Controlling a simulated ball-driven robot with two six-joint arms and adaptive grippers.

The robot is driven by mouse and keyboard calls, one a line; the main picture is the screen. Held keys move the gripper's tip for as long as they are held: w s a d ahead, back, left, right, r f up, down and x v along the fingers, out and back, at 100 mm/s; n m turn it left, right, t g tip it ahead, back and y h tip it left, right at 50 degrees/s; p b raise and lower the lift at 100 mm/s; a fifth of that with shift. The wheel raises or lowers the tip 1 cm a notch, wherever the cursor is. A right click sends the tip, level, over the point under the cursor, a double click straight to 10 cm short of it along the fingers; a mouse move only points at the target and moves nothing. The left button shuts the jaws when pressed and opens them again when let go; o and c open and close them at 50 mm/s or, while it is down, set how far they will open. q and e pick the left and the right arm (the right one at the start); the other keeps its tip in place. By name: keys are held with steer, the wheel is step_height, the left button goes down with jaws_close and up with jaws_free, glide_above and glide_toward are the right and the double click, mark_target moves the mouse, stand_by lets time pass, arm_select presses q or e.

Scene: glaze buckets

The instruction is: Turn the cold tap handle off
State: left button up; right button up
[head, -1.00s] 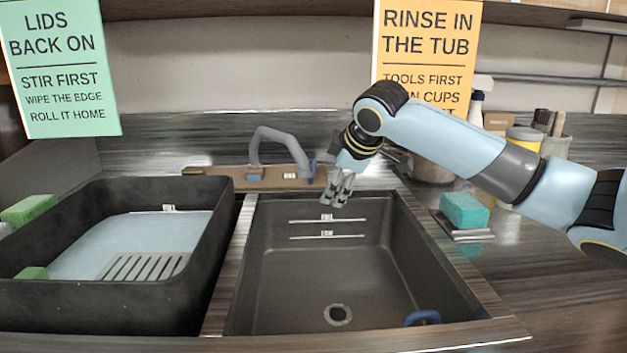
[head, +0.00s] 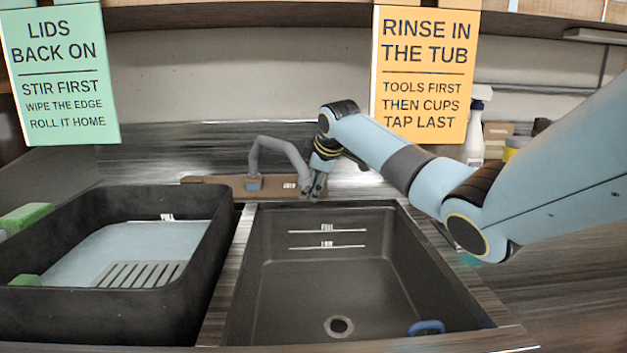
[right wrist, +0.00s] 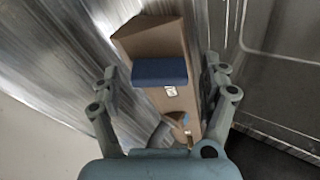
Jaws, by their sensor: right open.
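The cold tap handle (right wrist: 160,71) is a dark blue block on the brown tap base (right wrist: 150,42) in the right wrist view, with a small pale label beside it. My right gripper (head: 312,190) is open, with one finger on each side of the handle and gaps showing between fingers and block. In the head view the gripper is at the right end of the tap base (head: 215,181) and hides the handle. The grey curved spout (head: 275,144) arches just left of the gripper. My left gripper is not in view.
The dark sink basin (head: 330,270) lies in front of the tap, with a blue object (head: 427,327) at its front right. A black tub (head: 215,265) with pale liquid stands left. A spray bottle (head: 474,135) stands at the back right, partly behind my arm.

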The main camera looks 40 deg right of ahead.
steer(key=c, duration=1.2)
